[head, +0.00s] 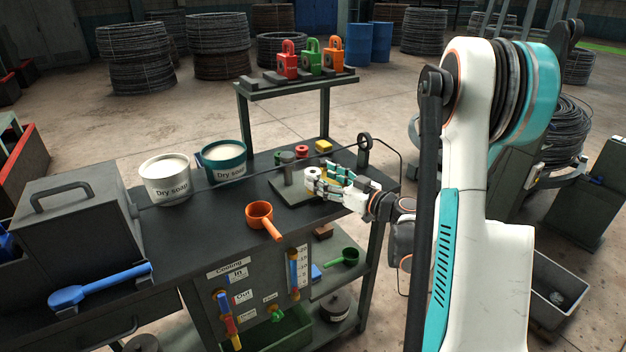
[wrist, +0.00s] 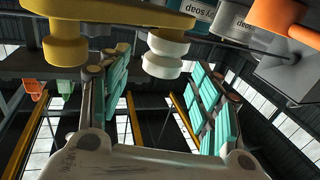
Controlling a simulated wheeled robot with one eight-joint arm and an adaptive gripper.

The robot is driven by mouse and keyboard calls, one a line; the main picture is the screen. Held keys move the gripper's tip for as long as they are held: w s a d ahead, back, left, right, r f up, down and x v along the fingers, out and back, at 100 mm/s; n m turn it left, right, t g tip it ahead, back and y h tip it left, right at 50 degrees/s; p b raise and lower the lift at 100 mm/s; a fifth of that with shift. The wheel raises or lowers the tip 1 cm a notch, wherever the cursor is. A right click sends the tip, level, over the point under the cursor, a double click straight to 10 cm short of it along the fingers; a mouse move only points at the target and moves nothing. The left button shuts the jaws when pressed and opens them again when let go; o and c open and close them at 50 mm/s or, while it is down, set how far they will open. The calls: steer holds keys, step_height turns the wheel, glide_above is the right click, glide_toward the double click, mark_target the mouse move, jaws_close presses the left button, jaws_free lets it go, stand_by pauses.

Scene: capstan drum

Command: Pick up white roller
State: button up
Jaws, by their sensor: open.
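The white roller (wrist: 165,55) is a short spool with two wide flanges, at the top centre of the wrist view. In the head view the white roller (head: 312,172) shows partly behind my fingers, near the right end of the dark bench. My gripper (head: 325,183) reaches in from the right at about its height. In the wrist view my gripper (wrist: 160,72) has its teal-padded fingers spread apart, one on each side of the roller. Gaps show between the pads and the roller, and nothing is held.
A red roller (head: 302,151) stands nearby. An orange ladle (head: 262,218) and two Dry soap buckets (head: 165,182) are to the left.

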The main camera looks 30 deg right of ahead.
mark_target(319, 175)
steer(key=b+x, duration=0.1)
steer(key=x, duration=0.4)
steer(key=shift+s+a+r, duration=0.1)
steer(key=shift+a+r, duration=0.05)
steer(key=c, duration=1.2)
